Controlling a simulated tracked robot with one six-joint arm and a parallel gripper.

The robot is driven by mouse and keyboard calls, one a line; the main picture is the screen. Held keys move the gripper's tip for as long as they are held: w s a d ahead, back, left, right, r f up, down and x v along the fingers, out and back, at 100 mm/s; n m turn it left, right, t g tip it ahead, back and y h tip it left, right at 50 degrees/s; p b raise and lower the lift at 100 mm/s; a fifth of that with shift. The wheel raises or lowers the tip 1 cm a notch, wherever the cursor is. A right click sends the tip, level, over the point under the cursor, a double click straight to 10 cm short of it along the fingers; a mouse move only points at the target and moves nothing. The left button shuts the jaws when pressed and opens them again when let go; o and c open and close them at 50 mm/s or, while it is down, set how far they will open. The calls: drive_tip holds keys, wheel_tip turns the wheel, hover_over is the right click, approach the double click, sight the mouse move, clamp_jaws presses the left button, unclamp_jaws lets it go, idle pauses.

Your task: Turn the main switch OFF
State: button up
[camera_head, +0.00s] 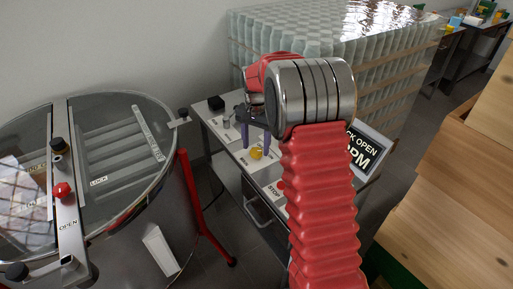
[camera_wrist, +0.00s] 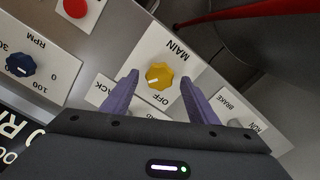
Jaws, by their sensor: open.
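The main switch is a yellow knob (camera_wrist: 158,76) on a white plate lettered MAIN and OFF in the wrist view. In the head view the yellow knob (camera_head: 256,153) shows on the white panel just below my gripper (camera_head: 257,146), and my red arm hides part of the panel.
A red button (camera_wrist: 76,8) and a blue RPM knob (camera_wrist: 20,64) are on the panel, with a BRAKE plate (camera_wrist: 228,103) at right. A display (camera_head: 367,149) stands behind my arm. A glass-lidded tank (camera_head: 120,200) is at left, wooden boxes (camera_head: 450,180) at right.

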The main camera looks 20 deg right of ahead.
drive_tip(key=shift+f, duration=0.75)
drive_tip(key=shift+c, duration=0.2)
drive_tip(key=c, duration=1)
